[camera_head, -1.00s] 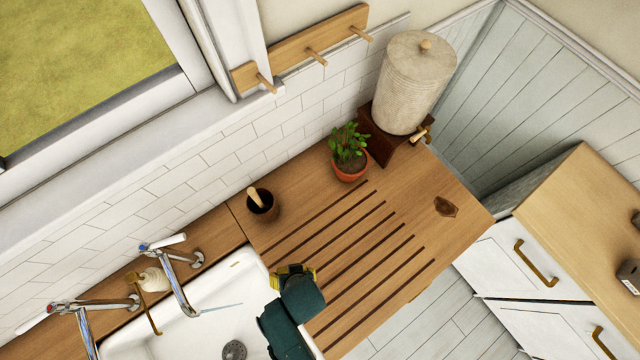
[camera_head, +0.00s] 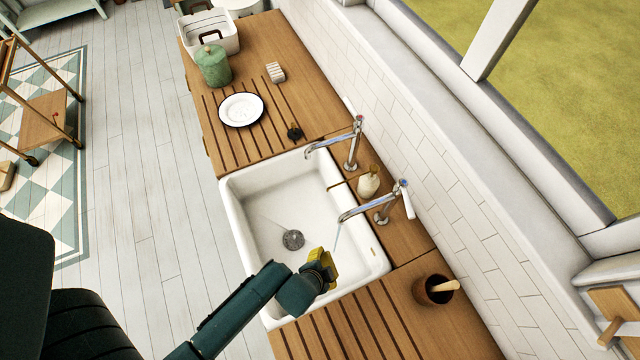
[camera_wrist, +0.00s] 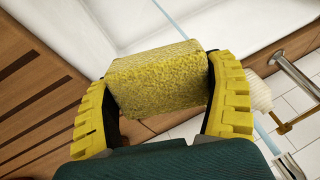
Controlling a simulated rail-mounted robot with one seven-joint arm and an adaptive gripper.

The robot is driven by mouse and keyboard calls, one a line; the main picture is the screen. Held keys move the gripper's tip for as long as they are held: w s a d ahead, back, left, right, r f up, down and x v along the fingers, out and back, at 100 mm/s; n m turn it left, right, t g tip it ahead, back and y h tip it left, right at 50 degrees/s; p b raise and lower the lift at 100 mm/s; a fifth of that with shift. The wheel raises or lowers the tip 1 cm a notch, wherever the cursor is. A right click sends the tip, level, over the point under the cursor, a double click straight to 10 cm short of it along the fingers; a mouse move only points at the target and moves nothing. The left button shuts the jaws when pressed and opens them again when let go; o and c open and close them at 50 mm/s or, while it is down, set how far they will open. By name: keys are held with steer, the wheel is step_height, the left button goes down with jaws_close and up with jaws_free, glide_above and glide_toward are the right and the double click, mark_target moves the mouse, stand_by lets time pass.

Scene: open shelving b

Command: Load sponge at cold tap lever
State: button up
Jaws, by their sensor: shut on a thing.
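My gripper (camera_wrist: 160,82) is shut on a yellow rough-textured sponge (camera_wrist: 157,72) in the wrist view, with one yellow finger on each side. In the head view my gripper (camera_head: 325,268) is over the near right part of the white sink (camera_head: 262,215); sponge and fingers are hard to tell apart there. The nearer chrome tap (camera_head: 372,205) has a white lever (camera_head: 408,201) at its right, up and right of my gripper. A thin stream falls from its spout. The farther chrome tap (camera_head: 352,148) stands behind it.
A soap bottle (camera_head: 368,184) stands between the taps. A dark pot with a wooden handle (camera_head: 432,290) is right of the sink. On the far drainboard are a white plate (camera_head: 241,110), a green canister (camera_head: 213,67) and a small black object (camera_head: 295,133). The tiled wall bounds the counter.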

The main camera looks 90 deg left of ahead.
steer(key=w+a+f+b, duration=0.2)
steer(key=w+a+b, duration=0.2)
steer(key=a, duration=0.4)
steer(key=shift+w+b, duration=0.3)
steer(key=shift+w, duration=0.3)
steer(key=shift+d+r, duration=0.1)
